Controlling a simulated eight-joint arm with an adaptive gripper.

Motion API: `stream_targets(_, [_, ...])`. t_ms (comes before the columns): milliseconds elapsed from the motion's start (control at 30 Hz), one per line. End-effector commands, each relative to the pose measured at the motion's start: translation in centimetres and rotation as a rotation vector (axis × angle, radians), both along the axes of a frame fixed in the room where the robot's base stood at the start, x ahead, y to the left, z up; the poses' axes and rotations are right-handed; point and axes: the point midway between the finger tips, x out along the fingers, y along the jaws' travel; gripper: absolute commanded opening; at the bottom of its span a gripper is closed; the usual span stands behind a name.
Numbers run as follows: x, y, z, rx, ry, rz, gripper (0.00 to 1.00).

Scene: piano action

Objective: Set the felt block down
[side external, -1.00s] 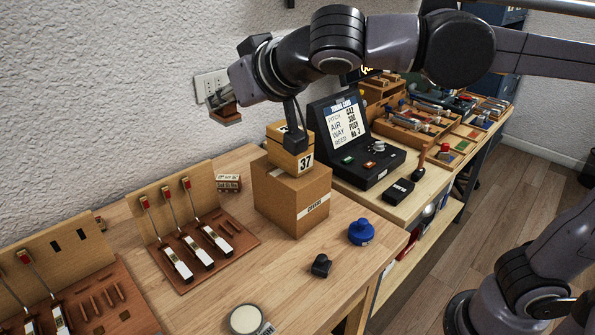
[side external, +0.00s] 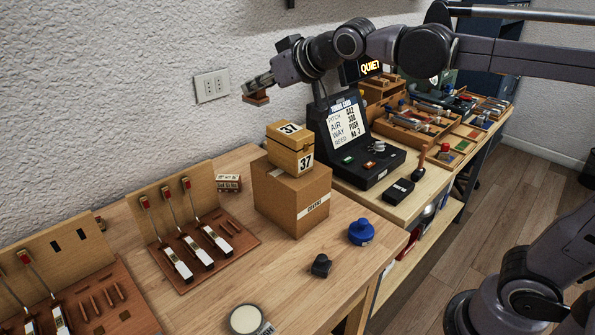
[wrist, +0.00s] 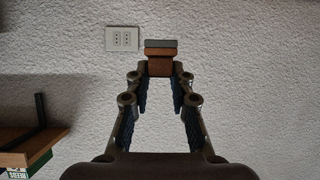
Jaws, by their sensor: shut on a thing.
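The felt block (side external: 257,98) is a small brown wooden piece. In the wrist view the felt block (wrist: 161,62) shows a grey layer on top of its brown body. My gripper (side external: 259,88) is shut on it and holds it high in the air in front of the white wall, well above the bench and behind the boxes. In the wrist view my gripper (wrist: 161,78) has the block between its fingertips, at their far end. Nothing touches the block from below.
Yellow box 37 (side external: 288,156) sits on a brown carton (side external: 284,205) on the wooden bench (side external: 285,270). A key rack (side external: 190,240) stands left, a black console (side external: 365,172) right. A blue knob-topped object (side external: 361,232) and a small black part (side external: 321,265) lie in front. A wall socket (side external: 211,86) is nearby.

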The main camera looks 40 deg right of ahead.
Motion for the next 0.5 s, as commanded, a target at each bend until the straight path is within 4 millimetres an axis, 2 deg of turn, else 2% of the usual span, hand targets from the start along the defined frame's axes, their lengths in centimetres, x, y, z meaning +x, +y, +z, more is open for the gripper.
stream_targets(367, [2.8, -5.0, -0.2, 0.002, 0.0, 0.096, 0.0])
stream_targets(500, [4.1, -7.5, 0.1, 0.003, 0.0, 0.143, 0.0])
